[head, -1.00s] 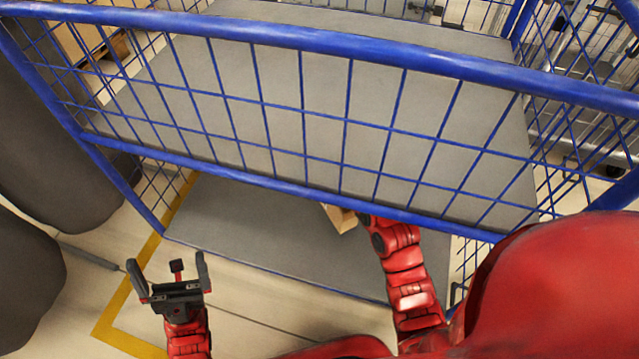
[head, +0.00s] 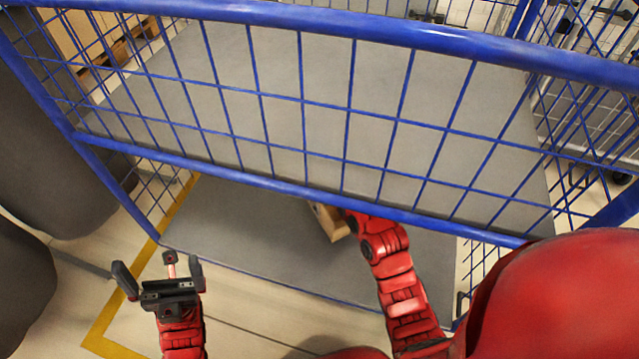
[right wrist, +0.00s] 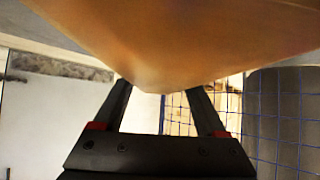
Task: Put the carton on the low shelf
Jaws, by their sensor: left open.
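The carton (head: 333,222) is a brown box, partly hidden behind the blue rail in the head view. My right arm reaches in under that rail to it; the right gripper itself is hidden there. In the right wrist view the carton (right wrist: 180,35) fills the top, close to the camera. My right gripper (right wrist: 160,92) has its fingers on either side of the carton's lower corner, with the tips hidden by it. The low shelf (head: 260,235) is a grey panel below the rail; I cannot tell whether the carton touches it. My left gripper (head: 158,268) is open and empty, left of the shelf's front edge.
A blue wire panel (head: 300,110) and its rails stand between me and the grey upper shelf (head: 230,65). Brown boxes (head: 85,35) lie beyond at the upper left. A yellow floor line (head: 110,325) runs at the left.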

